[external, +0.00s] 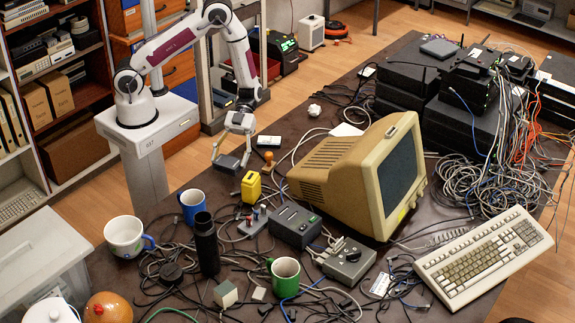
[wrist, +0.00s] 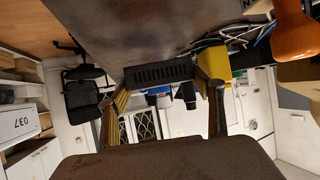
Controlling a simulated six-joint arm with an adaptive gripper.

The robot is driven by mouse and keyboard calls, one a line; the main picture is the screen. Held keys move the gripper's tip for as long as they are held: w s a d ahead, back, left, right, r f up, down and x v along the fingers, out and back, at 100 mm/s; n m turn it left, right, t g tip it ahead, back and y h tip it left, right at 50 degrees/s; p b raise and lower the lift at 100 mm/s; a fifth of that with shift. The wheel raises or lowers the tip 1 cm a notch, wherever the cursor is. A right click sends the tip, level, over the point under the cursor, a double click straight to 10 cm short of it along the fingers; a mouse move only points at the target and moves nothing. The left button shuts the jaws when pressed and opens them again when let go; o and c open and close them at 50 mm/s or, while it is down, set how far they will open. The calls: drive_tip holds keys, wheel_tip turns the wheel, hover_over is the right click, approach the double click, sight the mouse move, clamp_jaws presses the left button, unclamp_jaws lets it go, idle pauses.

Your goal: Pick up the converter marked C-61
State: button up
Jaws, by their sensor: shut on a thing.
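My gripper (external: 231,153) is shut on a small dark grey box (external: 229,164) near the table's far left edge in the external view. In the wrist view the box (wrist: 158,75) shows a dark side with a row of vent slots, between the two fingers of my gripper (wrist: 163,88). I cannot read a C-61 mark on it, so I cannot tell whether it is that converter. The external view does not clearly show whether the box is clear of the table. Other grey boxes, one dark (external: 295,226) and one lighter (external: 349,262), lie mid-table, their marks unreadable.
A yellow block (external: 251,187) stands close to the held box. A blue mug (external: 192,206), black bottle (external: 206,245), green mug (external: 285,277) and beige monitor (external: 350,175) stand among tangled cables. A wooden stamp (external: 268,161) is just right of my gripper.

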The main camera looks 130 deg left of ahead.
sight(229, 159)
drive_tip(key=shift+r, duration=2.85)
